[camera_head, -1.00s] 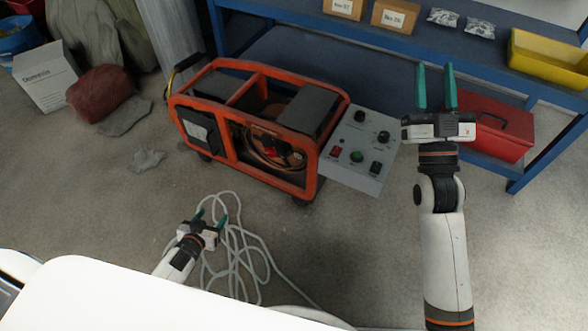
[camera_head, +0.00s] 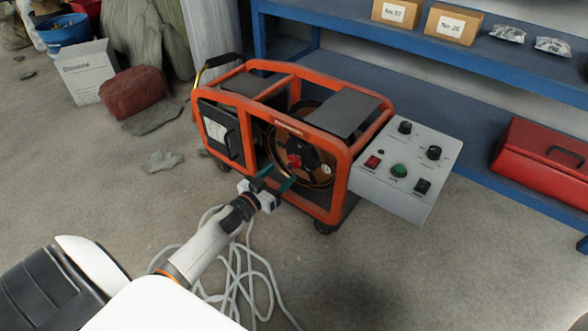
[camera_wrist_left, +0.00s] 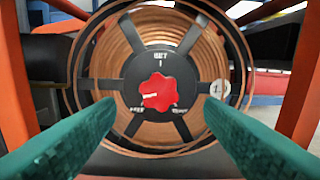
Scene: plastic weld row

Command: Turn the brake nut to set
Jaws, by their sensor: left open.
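The brake nut is a red lobed knob (camera_wrist_left: 158,92) at the middle of a dark spool hub in the left wrist view. A pale mark shows on its left side, and the word SET with a short line is printed on the hub above it. In the head view the nut (camera_head: 295,160) sits inside the orange-framed machine. My left gripper (camera_head: 277,181) is at the machine's open front, pointing at the hub. Its green fingers (camera_wrist_left: 160,118) are open, one each side of the nut and nearer the camera, with nothing between them. My right gripper is out of view.
The orange frame (camera_head: 343,190) surrounds the copper-coloured wire spool (camera_wrist_left: 118,60); its posts stand at both sides of the wrist view. A grey control panel (camera_head: 405,175) adjoins the machine's right. White cable (camera_head: 240,275) lies on the floor below my left arm. A blue shelf (camera_head: 410,90) stands behind.

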